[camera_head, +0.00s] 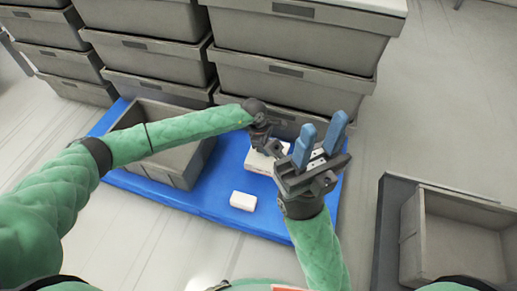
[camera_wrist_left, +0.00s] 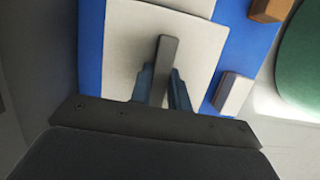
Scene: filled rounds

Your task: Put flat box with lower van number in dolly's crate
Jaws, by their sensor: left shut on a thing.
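A white flat box (camera_head: 259,163) lies on the blue platform (camera_head: 205,203), partly hidden behind my arms. In the left wrist view the pale flat box (camera_wrist_left: 125,45) fills the middle, with a dark grey upright bar (camera_wrist_left: 165,58) on it. My left gripper (camera_wrist_left: 163,88) has its blue fingers on both sides of this bar and is shut on it. My right gripper (camera_head: 320,140) is open and empty, its blue fingers pointing up, right of the left hand. A grey crate (camera_head: 408,240) stands on a dark base at the right. No van number is readable.
A small white box (camera_head: 243,201) lies near the platform's front edge. An open grey crate (camera_head: 190,170) stands on the platform's left. Stacked grey bins (camera_head: 300,45) rise behind. A brown block (camera_wrist_left: 268,10) shows in the left wrist view. Bare floor separates platform and right crate.

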